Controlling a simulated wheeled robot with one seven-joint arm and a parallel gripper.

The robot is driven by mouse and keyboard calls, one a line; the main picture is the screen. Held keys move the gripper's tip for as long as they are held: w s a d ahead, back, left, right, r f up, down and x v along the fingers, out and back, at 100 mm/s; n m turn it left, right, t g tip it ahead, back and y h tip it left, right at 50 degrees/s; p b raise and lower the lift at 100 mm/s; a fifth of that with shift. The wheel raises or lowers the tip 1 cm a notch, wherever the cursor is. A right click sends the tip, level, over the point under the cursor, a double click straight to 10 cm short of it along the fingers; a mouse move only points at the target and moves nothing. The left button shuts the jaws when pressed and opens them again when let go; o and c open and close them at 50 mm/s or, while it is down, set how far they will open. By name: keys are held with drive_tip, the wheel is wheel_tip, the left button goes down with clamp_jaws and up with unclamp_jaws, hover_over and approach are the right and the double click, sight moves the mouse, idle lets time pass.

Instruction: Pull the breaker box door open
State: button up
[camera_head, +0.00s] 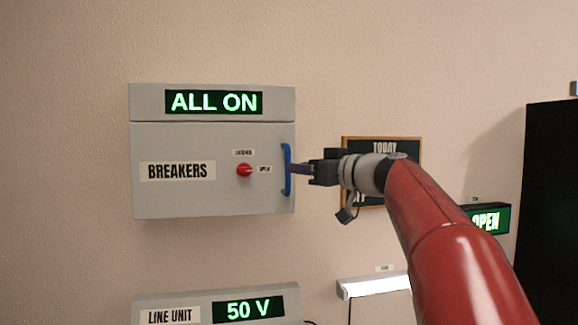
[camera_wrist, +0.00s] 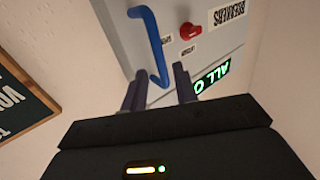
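The grey breaker box (camera_head: 215,205) is on the wall, and its front door appears shut. A blue vertical bar handle (camera_head: 286,170) is at the door's right edge; it also shows in the wrist view (camera_wrist: 150,40). A red knob (camera_head: 244,170) is left of the handle, with small labels above it and to its right. My gripper (camera_head: 296,168) is just right of the handle, pointing at it. In the wrist view my gripper's fingers (camera_wrist: 158,88) are apart, with one end of the handle between them in the picture. I cannot tell whether they touch it.
The box's display (camera_head: 214,102) reads "ALL ON". A line unit (camera_head: 215,295) showing 50 V is below. A framed board (camera_head: 412,152) hangs behind my wrist. A lit white bar (camera_head: 375,286), an OPEN sign (camera_head: 488,219) and a dark cabinet (camera_head: 552,200) are to the right.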

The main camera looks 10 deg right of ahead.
sight(288, 188)
drive_tip(key=p+x, duration=0.1)
drive_tip(key=x, duration=0.4)
clamp_jaws()
